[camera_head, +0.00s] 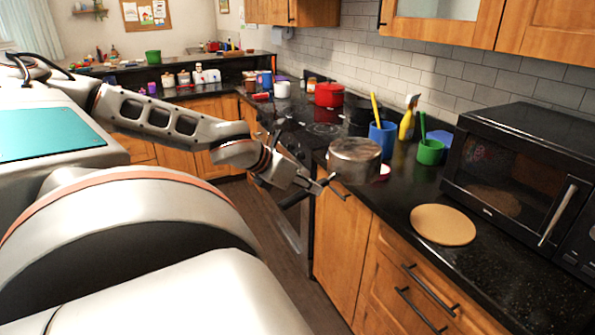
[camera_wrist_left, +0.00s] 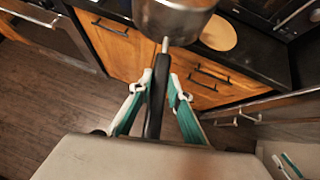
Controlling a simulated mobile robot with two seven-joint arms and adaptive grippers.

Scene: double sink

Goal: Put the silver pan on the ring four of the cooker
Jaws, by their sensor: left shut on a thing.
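The silver pan (camera_head: 354,161) is in the air near the counter's front edge, right of the cooker (camera_head: 312,141). Its underside is hidden in the head view. My left gripper (camera_head: 313,186) is shut on the pan's dark handle. In the left wrist view the gripper (camera_wrist_left: 159,92) has its teal-lined fingers on both sides of the black handle (camera_wrist_left: 155,110), and the pan (camera_wrist_left: 176,18) shows at the top edge. The cooker's black top carries a red pot (camera_head: 329,95) at the back. Which ring is number four I cannot tell. My right gripper is not in view.
A blue cup (camera_head: 382,140) with a yellow utensil, a yellow spray bottle (camera_head: 407,125) and a green cup (camera_head: 430,153) stand behind and right of the pan. A round board (camera_head: 443,225) lies before the microwave (camera_head: 520,175). Part of the cooker's top looks bare.

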